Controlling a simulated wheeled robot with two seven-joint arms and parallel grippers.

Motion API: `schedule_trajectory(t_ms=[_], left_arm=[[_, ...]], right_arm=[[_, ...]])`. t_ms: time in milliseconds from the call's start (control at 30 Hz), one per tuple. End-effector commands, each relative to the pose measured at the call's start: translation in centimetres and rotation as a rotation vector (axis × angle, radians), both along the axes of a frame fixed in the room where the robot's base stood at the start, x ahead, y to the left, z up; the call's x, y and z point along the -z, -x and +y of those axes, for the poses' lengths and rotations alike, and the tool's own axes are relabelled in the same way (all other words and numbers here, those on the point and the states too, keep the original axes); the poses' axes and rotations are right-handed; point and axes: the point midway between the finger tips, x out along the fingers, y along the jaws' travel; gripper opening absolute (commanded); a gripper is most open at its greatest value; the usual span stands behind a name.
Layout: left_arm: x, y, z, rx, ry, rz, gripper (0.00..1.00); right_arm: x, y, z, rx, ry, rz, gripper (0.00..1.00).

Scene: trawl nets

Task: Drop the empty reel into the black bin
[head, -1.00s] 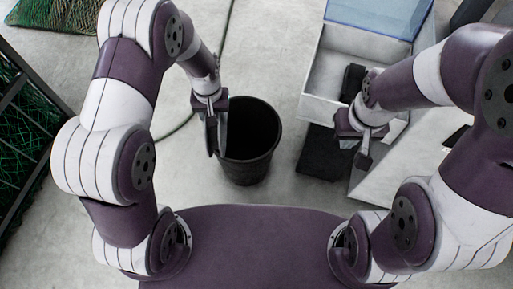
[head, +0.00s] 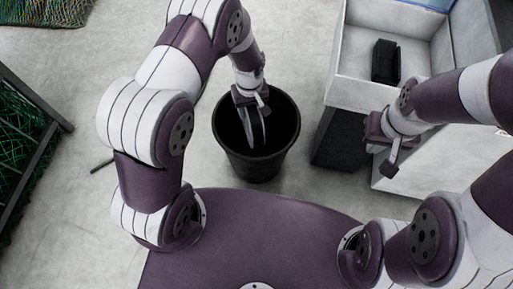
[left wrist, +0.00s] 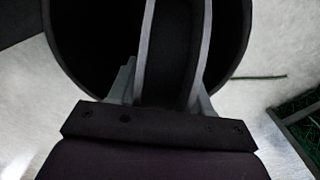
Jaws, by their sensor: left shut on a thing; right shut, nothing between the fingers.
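The black bin (head: 255,165) stands upright on the floor in front of my base, and its dark mouth also shows in the left wrist view (left wrist: 85,45). My left gripper (head: 254,103) is over the bin's mouth, shut on the empty reel (head: 257,128). The reel is seen nearly edge-on, with grey rims; in the left wrist view its two grey rims (left wrist: 199,55) flank a dark core, against the bin's opening. Its lower part overlaps the bin's dark inside; how deep it hangs I cannot tell. My right gripper (head: 390,163) is shut and empty, right of the bin.
A white box (head: 345,90) with a black object (head: 386,62) in it stands at the right. Green netting in a dark-framed rack (head: 20,150) is at the left, with another net (head: 45,12) at the back left. Floor between rack and bin is mostly clear.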

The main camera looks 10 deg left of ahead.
Motion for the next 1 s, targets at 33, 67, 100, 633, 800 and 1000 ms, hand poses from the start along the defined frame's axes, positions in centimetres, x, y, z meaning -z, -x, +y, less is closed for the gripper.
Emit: schedule_trajectory(t_ms=[33,67,100,633,800,1000], left_arm=[[1.0,-0.1,0.0,0.0,0.0,-0.002,0.0],[1.0,-0.1,0.0,0.0,0.0,-0.002,0.0],[1.0,-0.1,0.0,0.0,0.0,-0.002,0.0],[0.9,0.0,0.0,0.001,0.0,0.0,0.79],[-1.0,-0.1,0.0,0.001,0.0,-0.004,0.79],[-6.6,-0.1,0.0,0.001,0.001,-0.004,0.79]], right_arm=[[1.1,0.0,0.0,0.0,0.0,0.0,0.0],[1.2,0.0,0.0,0.0,0.0,0.0,0.0],[1.2,0.0,0.0,0.0,0.0,0.0,0.0],[0.9,0.0,0.0,0.0,0.0,0.0,0.0],[-0.2,0.0,0.0,0.0,0.0,0.0,0.0],[-3.0,0.0,0.0,0.0,0.0,-0.001,0.0]])
